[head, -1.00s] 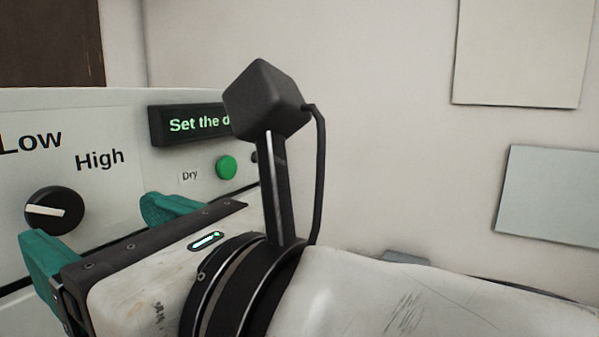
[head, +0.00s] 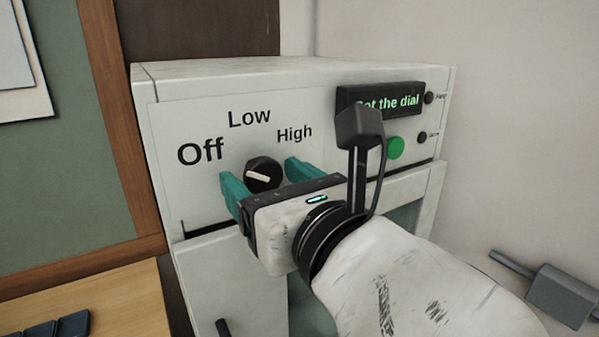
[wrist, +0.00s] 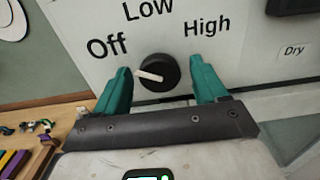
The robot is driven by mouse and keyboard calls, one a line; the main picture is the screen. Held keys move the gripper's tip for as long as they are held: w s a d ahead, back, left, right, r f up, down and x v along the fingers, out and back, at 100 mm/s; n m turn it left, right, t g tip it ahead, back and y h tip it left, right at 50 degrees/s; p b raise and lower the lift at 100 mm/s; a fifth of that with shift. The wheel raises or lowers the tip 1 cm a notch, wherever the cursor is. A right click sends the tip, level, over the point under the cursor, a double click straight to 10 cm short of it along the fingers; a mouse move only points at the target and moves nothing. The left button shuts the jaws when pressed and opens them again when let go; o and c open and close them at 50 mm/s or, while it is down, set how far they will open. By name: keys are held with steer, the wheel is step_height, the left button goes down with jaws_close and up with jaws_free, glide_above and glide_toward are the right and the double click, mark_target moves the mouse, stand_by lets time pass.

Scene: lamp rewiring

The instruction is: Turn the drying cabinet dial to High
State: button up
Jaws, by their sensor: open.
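The drying cabinet (head: 300,200) is a pale box with a front panel marked Off, Low and High. Its black round dial (head: 263,174) has a white pointer bar lying nearly level, its end toward the left, on the Off side. The dial also shows in the wrist view (wrist: 158,72). My gripper (head: 262,172) is open, its teal fingers to the left and right of the dial. In the wrist view gaps show between the fingers (wrist: 159,68) and the dial. How far the fingertips are from the panel is hard to tell.
The cabinet's lit display (head: 405,102) reads "…t the dial", partly hidden by my wrist part. A green button (head: 396,148) is below it. A wooden bench (head: 110,300) with dark items is at lower left, and a green board (head: 70,150) hangs above.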

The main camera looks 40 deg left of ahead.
steer(key=shift+c, duration=0.5)
steer(key=c, duration=1)
steer(key=shift+o, duration=0.2)
